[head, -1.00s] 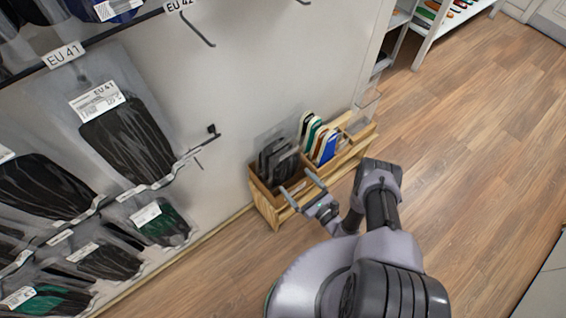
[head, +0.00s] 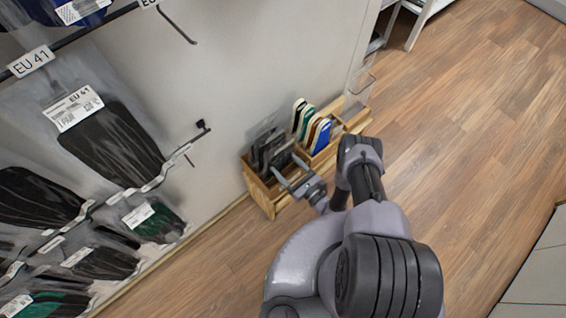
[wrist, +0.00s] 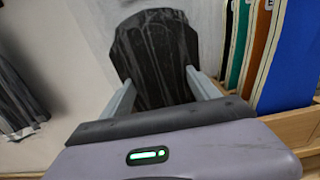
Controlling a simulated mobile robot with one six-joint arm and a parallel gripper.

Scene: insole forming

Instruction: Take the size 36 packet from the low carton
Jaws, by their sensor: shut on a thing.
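The low carton (head: 262,200) is a wooden box on the floor against the wall. Dark packets in clear sleeves (head: 266,147) stand in its left part. My gripper (head: 283,174) reaches into that part from the front right. In the wrist view its two fingers (wrist: 160,92) are at the sides of a black packet (wrist: 158,50), which stands upright in front of the palm. The gripper is shut on this packet. No size mark on it can be read, and its lower end is hidden by the gripper.
Coloured insoles (head: 312,128) stand in the carton's right part, close to the gripper's right finger. A hook rack with hanging packets, one marked EU 41 (head: 110,140), covers the left wall. The wooden floor (head: 470,150) to the right is clear.

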